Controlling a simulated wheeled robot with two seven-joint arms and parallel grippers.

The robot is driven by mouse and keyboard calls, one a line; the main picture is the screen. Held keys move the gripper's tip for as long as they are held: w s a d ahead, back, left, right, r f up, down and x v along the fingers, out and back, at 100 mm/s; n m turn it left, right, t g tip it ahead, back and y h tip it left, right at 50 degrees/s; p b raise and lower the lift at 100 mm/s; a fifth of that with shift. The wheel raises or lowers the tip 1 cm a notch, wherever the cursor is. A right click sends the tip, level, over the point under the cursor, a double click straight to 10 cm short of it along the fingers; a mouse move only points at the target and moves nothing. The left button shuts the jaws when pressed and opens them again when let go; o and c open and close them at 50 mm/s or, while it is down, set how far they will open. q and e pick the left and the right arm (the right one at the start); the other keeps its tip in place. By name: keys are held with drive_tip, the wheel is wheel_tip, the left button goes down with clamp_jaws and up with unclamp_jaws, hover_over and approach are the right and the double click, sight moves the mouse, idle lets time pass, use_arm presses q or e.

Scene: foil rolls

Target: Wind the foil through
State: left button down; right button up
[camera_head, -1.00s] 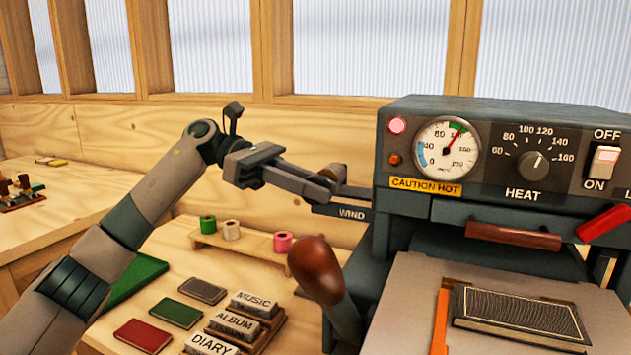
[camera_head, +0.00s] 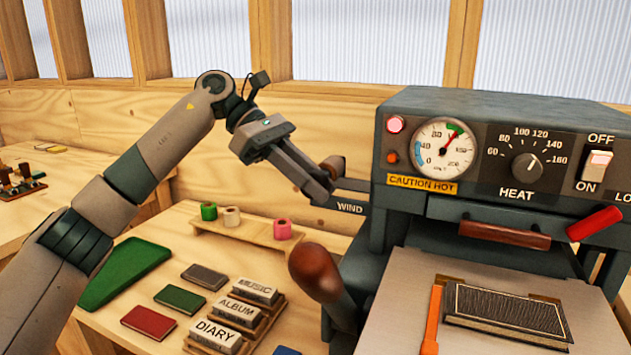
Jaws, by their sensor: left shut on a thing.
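A grey hot-foil press (camera_head: 470,135) stands at the right, with a dial gauge and a HEAT knob. A bar labelled WIND (camera_head: 349,207) sticks out from its left side, with a brown wooden knob (camera_head: 334,163) at its outer end. My left gripper (camera_head: 328,182) is shut at this knob, its fingers pointing down to the right and partly hiding it. Green, cream and pink foil rolls (camera_head: 231,216) stand on a small wooden rack behind the press lever. My right gripper is not in view.
A lever with a brown grip (camera_head: 314,271) rises left of the press bed. A dark textured book cover (camera_head: 510,312) lies on the bed beside an orange strip (camera_head: 433,318). Type blocks (camera_head: 238,312), small covers (camera_head: 150,322) and a green mat (camera_head: 125,272) lie on the table.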

use_arm(q)
drive_tip(key=c, duration=1.6)
unclamp_jaws()
drive_tip(key=shift+a+r, duration=0.1)
